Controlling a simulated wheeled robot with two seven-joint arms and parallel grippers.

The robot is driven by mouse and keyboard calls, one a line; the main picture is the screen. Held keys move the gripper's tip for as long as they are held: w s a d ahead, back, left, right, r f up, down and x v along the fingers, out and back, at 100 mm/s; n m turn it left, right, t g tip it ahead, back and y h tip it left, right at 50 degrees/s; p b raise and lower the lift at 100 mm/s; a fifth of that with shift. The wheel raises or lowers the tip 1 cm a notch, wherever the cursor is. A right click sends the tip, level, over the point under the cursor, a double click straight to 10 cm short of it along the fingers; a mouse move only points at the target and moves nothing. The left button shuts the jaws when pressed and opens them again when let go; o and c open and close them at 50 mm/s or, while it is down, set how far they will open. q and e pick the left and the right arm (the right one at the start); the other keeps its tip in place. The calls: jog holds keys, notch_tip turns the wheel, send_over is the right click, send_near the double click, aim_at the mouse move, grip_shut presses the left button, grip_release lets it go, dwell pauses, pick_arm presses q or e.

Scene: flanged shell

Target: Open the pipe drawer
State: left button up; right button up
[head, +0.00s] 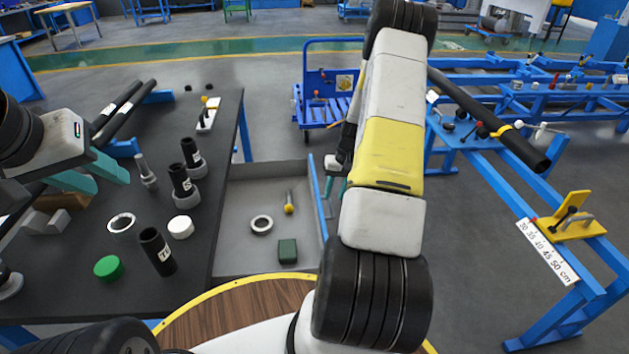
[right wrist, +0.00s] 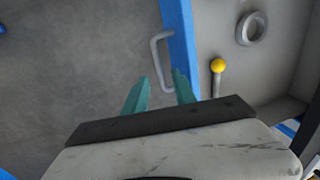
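The grey drawer (head: 240,240) stands out beside the dark table, its inside visible. It holds a metal ring (head: 261,223), a yellow-tipped rod (head: 289,203) and a green block (head: 287,251). Its blue front (head: 318,200) carries a grey bar handle (right wrist: 154,55), clear in the right wrist view. My right gripper (right wrist: 160,85) is open at the handle's lower end, fingers apart to either side; I cannot tell whether they touch it. In the head view, my right arm partly hides this gripper. My left gripper (head: 108,184) is open and empty above the table.
The dark table (head: 90,235) holds labelled black pipes (head: 157,250), a green cap (head: 108,267), a white cap (head: 181,227) and metal fittings. A blue cart (head: 320,112) stands behind, and a blue frame (head: 560,200) at right. Grey floor is free beyond the drawer front.

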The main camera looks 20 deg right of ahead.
jog(key=shift+s+d+r, duration=0.1)
jog(key=shift+d+r, duration=0.15)
jog(key=shift+r, duration=0.85)
jog(key=shift+s+d+r, duration=0.1)
jog(key=shift+d+r, duration=0.1)
jog(key=shift+r, duration=0.85)
jog(key=shift+w, duration=0.1)
jog(key=s+a+r+n+t, duration=0.1)
jog(key=s+a+r, duration=0.35)
jog(key=r, duration=0.75)
jog(key=s+a+r+n+t, duration=0.1)
jog(key=a+r+t, duration=0.1)
jog(key=a+r, duration=0.8)
jog(key=s+a+r+t, duration=0.1)
jog(key=s+a+r, duration=0.2)
jog(key=s+r, duration=0.3)
jog(key=s+a+r+n+t, duration=0.1)
jog(key=s+a+r, duration=0.3)
jog(key=s, duration=0.8)
jog(key=shift+r+n+t, duration=0.3)
jog(key=shift+r, duration=0.6)
